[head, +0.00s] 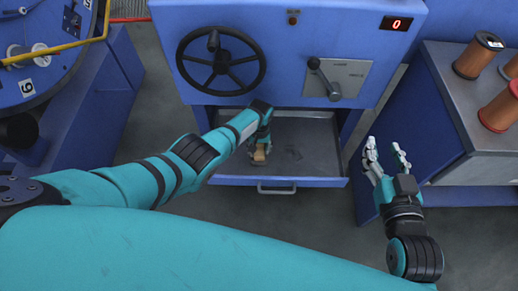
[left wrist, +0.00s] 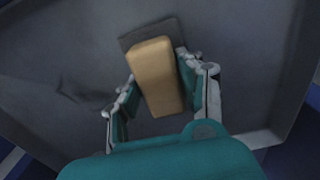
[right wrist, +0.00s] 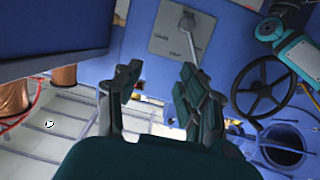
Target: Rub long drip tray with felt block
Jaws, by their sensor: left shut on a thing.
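The long drip tray (head: 315,150) is a shallow grey pan with a blue front and a handle, pulled out beneath the blue machine housing. Its grey floor (left wrist: 60,60) fills most of the left wrist view, with faint dark smudges. The felt block (left wrist: 157,75) is a tan block with a dark grey pad under it. My left gripper (head: 261,148) reaches down into the tray and is shut on the block, one finger on each long side. The pad appears at the tray floor; exact contact cannot be told. My right gripper (head: 386,152) is open and empty, right of the tray.
A black handwheel (head: 221,75) and a lever (head: 322,78) stick out from the housing above the tray. A grey-topped bench (head: 455,95) with copper spools (head: 478,58) stands at the right. Blue machinery (head: 75,100) stands at the left. Floor in front is clear.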

